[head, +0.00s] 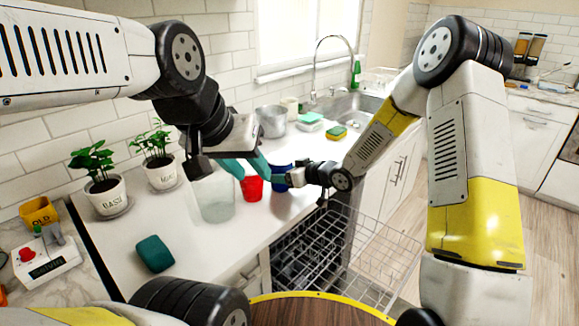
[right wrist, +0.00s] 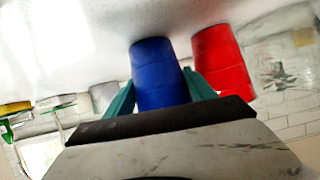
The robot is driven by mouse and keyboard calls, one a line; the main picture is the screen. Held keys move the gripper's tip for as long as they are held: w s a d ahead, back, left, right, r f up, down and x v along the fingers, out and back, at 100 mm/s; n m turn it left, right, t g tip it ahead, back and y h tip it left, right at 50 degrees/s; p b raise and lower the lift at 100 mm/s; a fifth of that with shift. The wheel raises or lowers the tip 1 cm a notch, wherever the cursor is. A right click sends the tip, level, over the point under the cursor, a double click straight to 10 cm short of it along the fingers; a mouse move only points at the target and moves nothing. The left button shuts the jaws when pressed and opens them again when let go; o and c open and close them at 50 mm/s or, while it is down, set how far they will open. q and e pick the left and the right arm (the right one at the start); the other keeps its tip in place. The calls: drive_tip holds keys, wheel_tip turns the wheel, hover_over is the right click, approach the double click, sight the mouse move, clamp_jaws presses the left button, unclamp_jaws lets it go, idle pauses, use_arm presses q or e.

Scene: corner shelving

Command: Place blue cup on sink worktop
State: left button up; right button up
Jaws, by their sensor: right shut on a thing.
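The blue cup (head: 281,180) is at the worktop by the dishwasher side, right of the red cup (head: 252,188). My right gripper (head: 291,176) is shut on it from the right. In the right wrist view the blue cup (right wrist: 158,75) sits between the teal fingers, with the picture turned over. Its end is close to the white surface; I cannot tell whether it touches. The white sink worktop (head: 135,225) runs along the wall to the sink (head: 350,106). My left gripper (head: 245,165) has its teal fingers apart, above and just behind the red cup, partly hiding the area.
A clear container (head: 216,198) stands left of the red cup. An open dishwasher rack (head: 350,250) is below right.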

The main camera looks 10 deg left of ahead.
drive_tip(key=o, duration=1.2)
drive_tip(key=shift+c, duration=0.2)
